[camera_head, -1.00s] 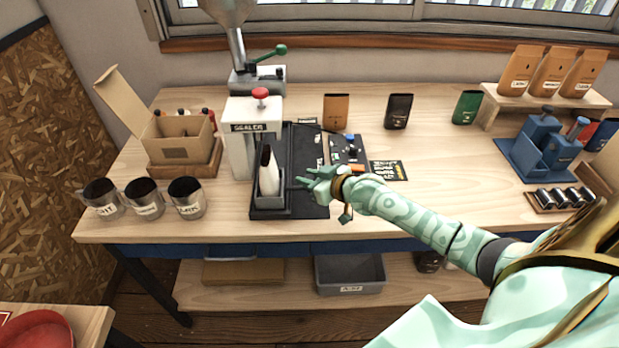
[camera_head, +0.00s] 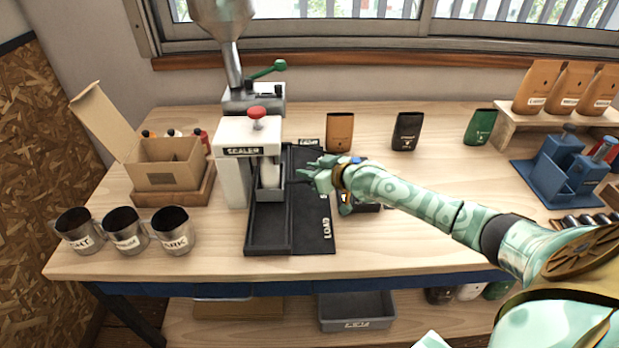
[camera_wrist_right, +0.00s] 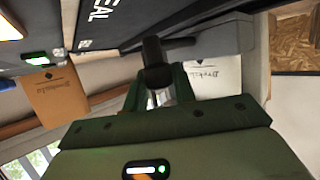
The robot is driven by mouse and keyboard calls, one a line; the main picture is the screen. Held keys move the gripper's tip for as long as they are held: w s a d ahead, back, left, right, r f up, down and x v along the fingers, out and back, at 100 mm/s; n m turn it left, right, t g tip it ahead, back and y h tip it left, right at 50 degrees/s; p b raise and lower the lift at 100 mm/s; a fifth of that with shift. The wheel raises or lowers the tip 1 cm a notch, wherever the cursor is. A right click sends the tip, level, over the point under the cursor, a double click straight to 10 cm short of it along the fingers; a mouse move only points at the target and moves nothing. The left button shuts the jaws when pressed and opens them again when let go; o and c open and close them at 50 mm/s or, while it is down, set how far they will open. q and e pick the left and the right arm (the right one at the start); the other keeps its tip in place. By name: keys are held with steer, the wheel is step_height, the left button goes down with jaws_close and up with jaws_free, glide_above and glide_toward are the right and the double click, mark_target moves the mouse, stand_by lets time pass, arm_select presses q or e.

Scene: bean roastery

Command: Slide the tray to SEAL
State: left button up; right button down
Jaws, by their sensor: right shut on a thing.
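The small dark grey tray (camera_head: 271,194) stands at the back of the black sliding base (camera_head: 268,232), under the white sealer (camera_head: 243,140). A white bag (camera_head: 270,173) stands upright in it, its top hidden by the sealer head. In the right wrist view the bag (camera_wrist_right: 215,80) shows beside the tray's dark handle (camera_wrist_right: 180,44). My right gripper (camera_head: 314,171) is right of the tray, shut on that handle. The word LOAD shows on the front of the base; SEAL (camera_wrist_right: 100,12) shows in the wrist view. My left gripper is out of view.
Three labelled metal cups (camera_head: 125,231) stand at the front left, with an open cardboard box (camera_head: 168,163) behind them. Brown (camera_head: 339,131), black (camera_head: 407,131) and green pouches stand at the back. The tabletop right of my forearm's front side is clear.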

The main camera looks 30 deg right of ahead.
steer(key=shift+f, duration=0.1)
steer(key=c, duration=1.1)
jaws_free()
steer(key=shift+c, duration=0.2)
steer(key=shift+s+r, duration=0.25)
steer(key=shift+s, duration=0.05)
steer(key=p+v, duration=0.7)
steer(key=v, duration=0.8)
steer(key=shift+s+d, duration=0.2)
steer(key=shift+s, duration=0.1)
